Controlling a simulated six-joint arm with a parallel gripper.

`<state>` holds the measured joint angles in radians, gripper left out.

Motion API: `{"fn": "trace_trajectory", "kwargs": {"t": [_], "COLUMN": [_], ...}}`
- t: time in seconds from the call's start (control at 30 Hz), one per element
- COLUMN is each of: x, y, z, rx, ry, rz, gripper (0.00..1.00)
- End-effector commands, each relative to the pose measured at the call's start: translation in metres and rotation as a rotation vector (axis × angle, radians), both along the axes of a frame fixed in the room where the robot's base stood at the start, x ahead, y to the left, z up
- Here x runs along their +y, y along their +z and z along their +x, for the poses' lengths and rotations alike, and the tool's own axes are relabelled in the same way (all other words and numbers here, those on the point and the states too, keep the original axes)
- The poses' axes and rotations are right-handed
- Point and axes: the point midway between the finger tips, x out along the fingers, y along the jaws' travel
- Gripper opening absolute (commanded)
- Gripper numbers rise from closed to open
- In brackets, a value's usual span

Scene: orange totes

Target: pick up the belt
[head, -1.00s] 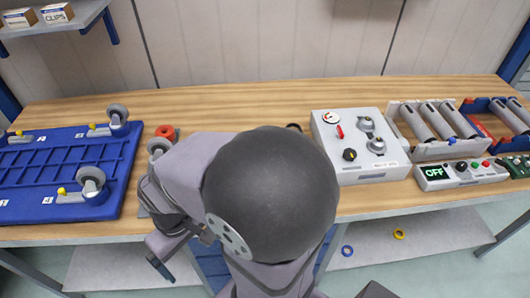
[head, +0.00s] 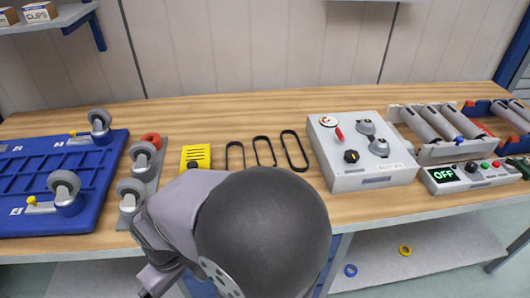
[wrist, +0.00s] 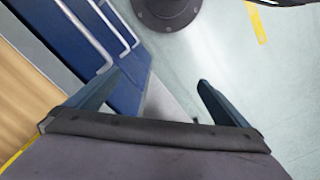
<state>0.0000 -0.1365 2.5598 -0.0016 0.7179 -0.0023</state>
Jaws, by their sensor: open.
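Three black belts lie as narrow loops side by side on the wooden bench in the head view: a left belt (head: 227,157), a middle belt (head: 258,153) and a right belt (head: 287,151). My arm's dark round joint stands just in front of them. My gripper (wrist: 157,78) is open and empty in the wrist view, its two dark fingers apart. It points down past the bench edge, toward the floor and blue drawers. No belt shows in the wrist view. In the head view my gripper is mostly hidden at the bottom edge.
A blue caster frame (head: 100,160) lies far left. A grey control box (head: 350,178) stands right of the belts. Blue drawers (wrist: 85,50) are below.

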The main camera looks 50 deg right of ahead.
Motion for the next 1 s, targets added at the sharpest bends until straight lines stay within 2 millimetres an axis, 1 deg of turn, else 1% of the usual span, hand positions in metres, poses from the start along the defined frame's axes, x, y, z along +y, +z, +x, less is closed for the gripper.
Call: {"fn": "trace_trajectory", "kwargs": {"t": [0.13, 0.17, 0.2, 0.27, 0.3, 0.57, 0.67, 0.77, 0.87, 0.97, 1.0], "x": [0.000, 0.000, 0.000, 0.000, 0.000, 0.000, 0.000, -0.001, -0.003, -0.008, -0.010], "y": [0.000, 0.000, 0.000, 0.000, 0.000, 0.000, 0.007, 0.025, 0.054, 0.093, 0.109], "z": [0.000, 0.000, 0.000, 0.000, 0.000, 0.000, 0.005, 0.018, 0.041, 0.073, 0.087], "rx": [0.000, 0.000, 0.000, 0.000, 0.000, 0.000, -0.002, -0.007, -0.016, -0.033, -0.039], "ry": [0.000, 0.000, 0.000, 0.000, 0.000, -0.001, -0.012, -0.045, -0.105, -0.183, -0.215], "rz": [0.000, 0.000, 0.000, 0.000, 0.000, 0.000, 0.006, 0.023, 0.056, 0.105, 0.129], "gripper": [1.00, 0.98, 0.88, 0.74, 0.69, 0.69, 0.69, 0.69, 0.69, 0.69, 0.69]}}
